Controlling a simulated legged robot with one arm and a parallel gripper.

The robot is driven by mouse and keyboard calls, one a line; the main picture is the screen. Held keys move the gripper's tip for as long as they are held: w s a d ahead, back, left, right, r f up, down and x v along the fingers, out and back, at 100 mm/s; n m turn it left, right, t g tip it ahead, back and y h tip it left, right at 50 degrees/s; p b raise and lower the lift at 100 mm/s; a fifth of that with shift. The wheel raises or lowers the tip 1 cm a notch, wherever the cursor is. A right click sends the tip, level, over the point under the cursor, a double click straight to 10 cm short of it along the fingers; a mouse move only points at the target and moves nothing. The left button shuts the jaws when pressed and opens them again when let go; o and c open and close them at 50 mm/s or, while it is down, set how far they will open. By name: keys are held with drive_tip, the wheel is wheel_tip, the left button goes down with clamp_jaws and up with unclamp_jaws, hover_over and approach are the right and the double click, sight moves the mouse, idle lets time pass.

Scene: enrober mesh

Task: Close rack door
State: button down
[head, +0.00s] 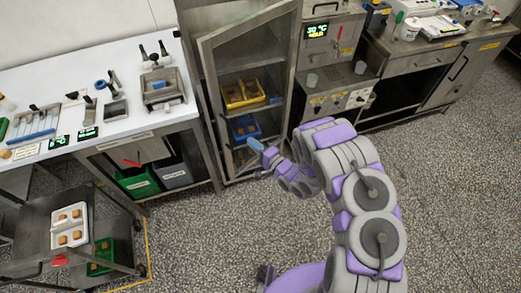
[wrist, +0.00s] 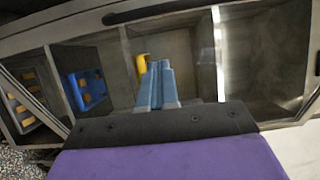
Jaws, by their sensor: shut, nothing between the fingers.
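The rack (head: 188,35) stands at the back middle in the head view. Its metal-framed door (head: 211,85) appears to stand at an angle to the rack's front, though the size of any gap is unclear. A yellow tray (head: 243,93) and a blue tray (head: 243,127) show within the frame. My gripper (head: 258,147), with blue fingers, is at the lower part of the rack, just right of the blue tray. In the wrist view the fingers (wrist: 158,84) are together and empty, before the framed compartments. Whether they touch the door is unclear.
A white-topped table (head: 110,85) with tools stands left of the rack, with a green bin (head: 138,182) below. A cart (head: 35,215) stands front left. A steel machine (head: 332,90) is right of the rack. Speckled floor in front is clear.

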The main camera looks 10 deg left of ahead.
sight(234, 127)
drive_tip(key=x, duration=0.3)
drive_tip(key=b+x, duration=0.1)
drive_tip(key=x, duration=0.3)
drive_tip(key=shift+s+a+f, duration=0.2)
drive_tip(key=shift+s, duration=0.05)
drive_tip(key=shift+w+a+r+b, duration=0.1)
drive_tip(key=shift+w+a+b, duration=0.15)
drive_tip(key=shift+w, duration=0.25)
drive_tip(key=shift+a, duration=0.25)
